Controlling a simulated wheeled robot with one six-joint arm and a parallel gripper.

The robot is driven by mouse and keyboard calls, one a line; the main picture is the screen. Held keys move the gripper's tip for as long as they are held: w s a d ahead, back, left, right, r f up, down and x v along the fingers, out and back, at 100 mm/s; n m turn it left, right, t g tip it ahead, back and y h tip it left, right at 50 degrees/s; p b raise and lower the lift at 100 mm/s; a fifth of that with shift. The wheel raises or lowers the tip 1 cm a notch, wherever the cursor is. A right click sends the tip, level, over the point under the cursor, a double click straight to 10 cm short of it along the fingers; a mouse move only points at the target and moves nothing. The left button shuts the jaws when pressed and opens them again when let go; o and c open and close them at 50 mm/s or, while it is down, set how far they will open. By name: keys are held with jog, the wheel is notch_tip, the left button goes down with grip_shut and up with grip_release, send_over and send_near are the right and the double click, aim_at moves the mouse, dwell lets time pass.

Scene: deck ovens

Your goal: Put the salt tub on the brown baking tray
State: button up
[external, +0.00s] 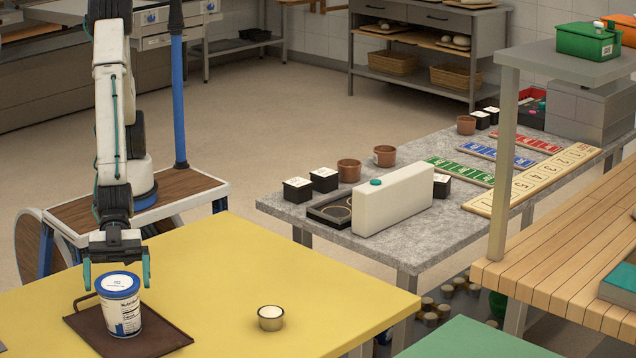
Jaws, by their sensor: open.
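A white tub with a blue lid (124,314), which I take for the salt tub, stands upright on the brown baking tray (160,345) at the lower left of the yellow table. Its label is too small to read fully. My gripper (117,274) is directly above the tub, pointing down. Its teal fingers are spread apart, at about lid height on either side, with nothing visibly held between them. The tub hides part of the tray.
A small metal cup with pale contents (270,318) stands on the yellow table (225,265), right of the tray. The table between them is clear.

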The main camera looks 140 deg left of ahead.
jog(key=v, duration=1)
jog(key=s+a+r+n+g+y, duration=0.2)
jog(key=s+a+r+y, duration=0.1)
jog(key=a, duration=0.7)
jog(key=s+a+r+n+g+y, duration=0.2)
jog(key=s+a+r, duration=0.2)
jog(key=a, duration=0.5)
jog(key=s+a+r+n+g, duration=0.1)
jog(key=s+a+g, duration=0.1)
jog(key=s, duration=0.4)
jog(key=s+a+r+n+g+y, duration=0.1)
jog(key=s+a+r+g, duration=0.1)
jog(key=s+a, duration=0.3)
jog(key=s+a+r+g+y, duration=0.1)
jog(key=s+a, duration=0.3)
jog(key=s, duration=0.5)
jog(key=shift+a+r+n+g, duration=0.15)
jog(key=shift+r+n+g, duration=0.25)
jog(key=shift+g, duration=0.1)
